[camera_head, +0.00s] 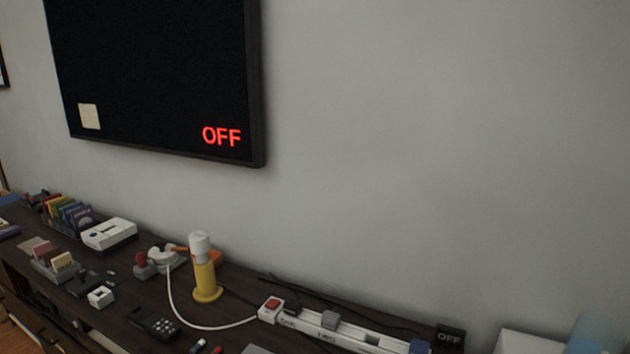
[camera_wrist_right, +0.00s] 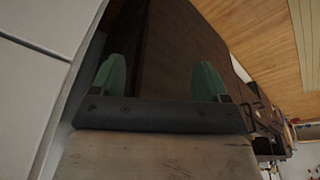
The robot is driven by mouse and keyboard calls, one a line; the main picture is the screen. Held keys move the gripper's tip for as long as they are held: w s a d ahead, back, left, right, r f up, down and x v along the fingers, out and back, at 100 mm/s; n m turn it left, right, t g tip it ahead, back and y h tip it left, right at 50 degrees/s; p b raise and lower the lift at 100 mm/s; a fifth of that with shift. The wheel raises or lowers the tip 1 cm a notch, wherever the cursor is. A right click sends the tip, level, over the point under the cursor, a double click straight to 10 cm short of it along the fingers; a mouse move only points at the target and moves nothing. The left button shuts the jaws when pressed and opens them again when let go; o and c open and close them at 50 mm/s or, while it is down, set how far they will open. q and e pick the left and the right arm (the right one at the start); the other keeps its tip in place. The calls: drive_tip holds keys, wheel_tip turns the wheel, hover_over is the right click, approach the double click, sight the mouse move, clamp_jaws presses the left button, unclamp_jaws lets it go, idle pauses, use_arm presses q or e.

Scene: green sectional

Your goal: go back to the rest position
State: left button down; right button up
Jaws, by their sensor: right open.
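My right gripper (camera_wrist_right: 158,80) shows in the right wrist view with its two green fingertips wide apart. It is open and nothing is between the fingers. A dark brown surface lies behind the fingers, and a pale panel is close on the left of that view. Neither gripper shows in the head view. My left gripper is not in any view.
A dark sideboard (camera_head: 140,291) runs along the grey wall, crowded with a yellow lamp-like object (camera_head: 205,280), a white box-shaped device (camera_head: 109,235), and a power strip (camera_head: 335,331). A wall screen (camera_head: 155,70) reads OFF. Wooden floor (camera_wrist_right: 255,30) shows in the wrist view.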

drive_tip(key=s+d+f+g, duration=0.1)
drive_tip(key=s+f, duration=0.3)
drive_tip(key=f, duration=0.5)
drive_tip(key=s+f, duration=0.3)
drive_tip(key=f, duration=0.5)
drive_tip(key=s+d+f, duration=0.2)
drive_tip(key=s+f, duration=0.6)
drive_tip(key=s, duration=0.3)
drive_tip(key=shift+s+d+f+g+p, duration=0.15)
drive_tip(key=shift+s+f+g+p, duration=0.1)
drive_tip(key=shift+s+g+p, duration=0.15)
